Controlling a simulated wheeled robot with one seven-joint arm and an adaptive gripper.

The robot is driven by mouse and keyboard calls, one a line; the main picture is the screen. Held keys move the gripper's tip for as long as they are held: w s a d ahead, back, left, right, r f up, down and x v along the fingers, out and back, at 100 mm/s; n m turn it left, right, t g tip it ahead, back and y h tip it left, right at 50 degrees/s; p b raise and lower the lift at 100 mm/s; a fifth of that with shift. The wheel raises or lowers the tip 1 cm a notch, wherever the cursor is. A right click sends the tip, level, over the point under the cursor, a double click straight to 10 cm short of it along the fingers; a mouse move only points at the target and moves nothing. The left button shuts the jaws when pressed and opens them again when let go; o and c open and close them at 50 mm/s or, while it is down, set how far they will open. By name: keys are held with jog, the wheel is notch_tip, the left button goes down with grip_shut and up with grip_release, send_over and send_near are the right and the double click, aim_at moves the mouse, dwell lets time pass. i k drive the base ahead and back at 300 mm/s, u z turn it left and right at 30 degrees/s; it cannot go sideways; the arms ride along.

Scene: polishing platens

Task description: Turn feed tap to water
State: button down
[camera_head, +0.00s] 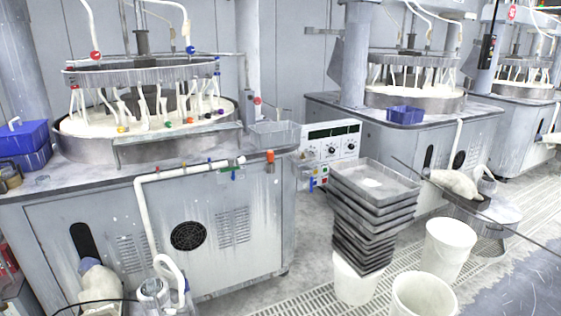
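The nearest polishing machine (200,204) stands at the left, with a round platen and several hoses above it. A white pipe (165,173) runs along the top of its front panel and bends down at its left end. An orange fitting (270,156) is near the corner. A red knob (96,55) and a blue knob (190,50) are on the hoses above the platen. I cannot tell which one is the feed tap or its setting. My gripper is not in view.
A stack of grey trays (372,197) stands beside the machine, with white buckets (449,247) near it. A control panel (331,142) with dials is behind the trays. More machines stand at the right. Open floor (528,285) shows at lower right.

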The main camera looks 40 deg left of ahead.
aim_at(236, 167)
jog(key=u, duration=0.25)
jog(key=i, duration=1.15)
jog(key=u, duration=1.35)
jog(key=i, duration=0.65)
jog(key=u, duration=0.05)
jog(key=k, duration=1)
jog(key=u, duration=1)
jog(key=i, duration=0.35)
jog(key=u, duration=0.05)
